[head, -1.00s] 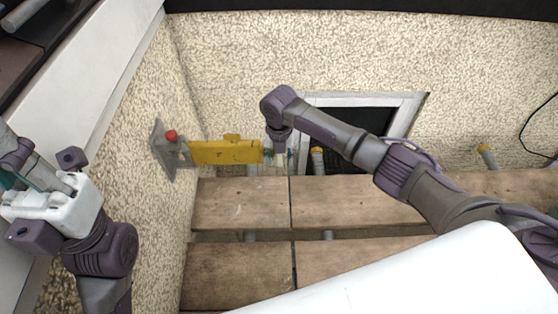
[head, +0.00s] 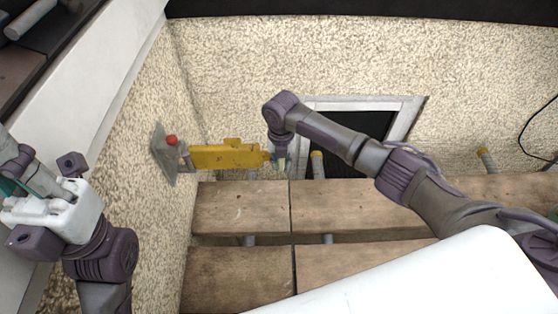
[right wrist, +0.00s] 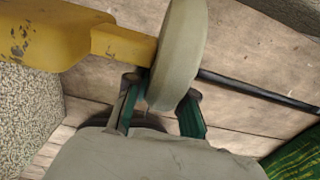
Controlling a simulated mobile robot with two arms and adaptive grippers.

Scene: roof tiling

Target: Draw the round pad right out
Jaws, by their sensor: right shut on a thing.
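The round pad (right wrist: 180,55) is a grey-green disc, seen nearly edge-on in the right wrist view. A yellow stem meets it from the left, leading to a yellow body (right wrist: 45,30). In the head view this yellow body (head: 228,156) lies level beside a grey wall plate (head: 165,152) with a red knob (head: 171,140). My right gripper (head: 280,162) is at the body's right end, its green-lined fingers (right wrist: 160,115) on either side of the pad's lower part, shut on it. My left gripper (head: 35,180) is at the far left, away from it; its fingers are unclear.
Wooden planks (head: 240,208) with gaps between them lie below. A white-framed dark opening (head: 408,118) is in the speckled back wall (head: 300,55). Yellow-capped pipes stand near it, one (head: 317,162) just right of my right gripper. Something green (right wrist: 298,155) shows at lower right.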

